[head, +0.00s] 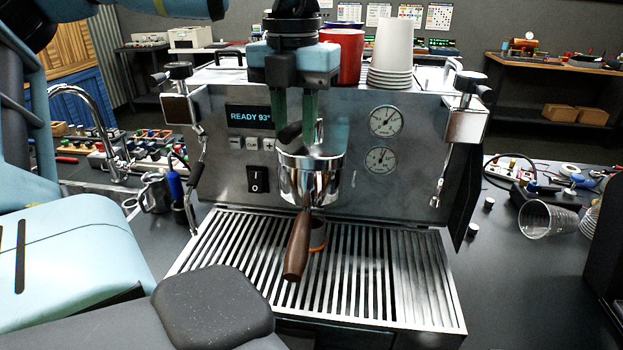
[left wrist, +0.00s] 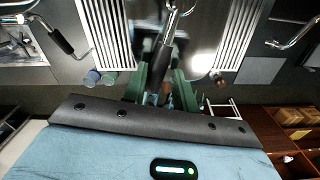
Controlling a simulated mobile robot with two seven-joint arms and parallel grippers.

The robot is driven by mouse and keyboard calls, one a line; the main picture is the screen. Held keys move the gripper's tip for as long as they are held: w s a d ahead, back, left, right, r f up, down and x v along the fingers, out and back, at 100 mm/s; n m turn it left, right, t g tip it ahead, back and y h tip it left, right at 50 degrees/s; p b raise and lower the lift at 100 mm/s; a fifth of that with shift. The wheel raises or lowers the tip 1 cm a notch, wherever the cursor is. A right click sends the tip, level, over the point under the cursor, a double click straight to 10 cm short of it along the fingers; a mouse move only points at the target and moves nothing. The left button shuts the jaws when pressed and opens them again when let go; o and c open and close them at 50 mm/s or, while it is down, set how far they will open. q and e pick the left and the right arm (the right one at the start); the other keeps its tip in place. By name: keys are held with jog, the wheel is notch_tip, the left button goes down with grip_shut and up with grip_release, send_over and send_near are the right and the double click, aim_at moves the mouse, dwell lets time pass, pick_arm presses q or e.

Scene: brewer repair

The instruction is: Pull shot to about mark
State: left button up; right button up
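The brewer (head: 345,190) stands in front of me, with its display (head: 249,116) reading "READY 93°". A portafilter (head: 312,182) sits under the group, its brown handle (head: 298,245) pointing toward me. Behind the handle, a small cup with an orange band (head: 319,240) stands on the drip tray (head: 385,270), mostly hidden; no mark or fill level is visible. My left gripper (head: 296,130) points down in front of the group. Its green fingers are apart, with a dark lever-like part between them; contact is unclear. The left wrist view shows the fingers (left wrist: 161,85) around a bar. My right gripper is out of view.
A red cup (head: 342,55) and stacked white cups (head: 391,55) stand on top of the brewer. Steam wands flank it. A clear cup (head: 546,219) lies on the right counter near cables. A metal pitcher (head: 156,192) stands at the left.

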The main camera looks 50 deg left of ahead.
pick_arm(q)
jog(key=shift+w+d+n, duration=0.4)
jog(key=shift+d+n, duration=0.15)
jog(key=shift+n, duration=0.4)
jog(key=shift+w+d+n, duration=0.4)
jog(key=shift+d+n, duration=0.15)
jog(key=shift+n, duration=0.4)
jog(key=shift+w+d+n, duration=0.3)
jog(key=shift+w+n, duration=0.1)
jog(key=shift+n, duration=0.3)
jog(key=shift+w+d+n, duration=0.3)
jog(key=shift+w+n, duration=0.1)
jog(key=shift+n, duration=0.3)
jog(key=o, duration=0.4)
notch_tip(320, 180, up, 7)
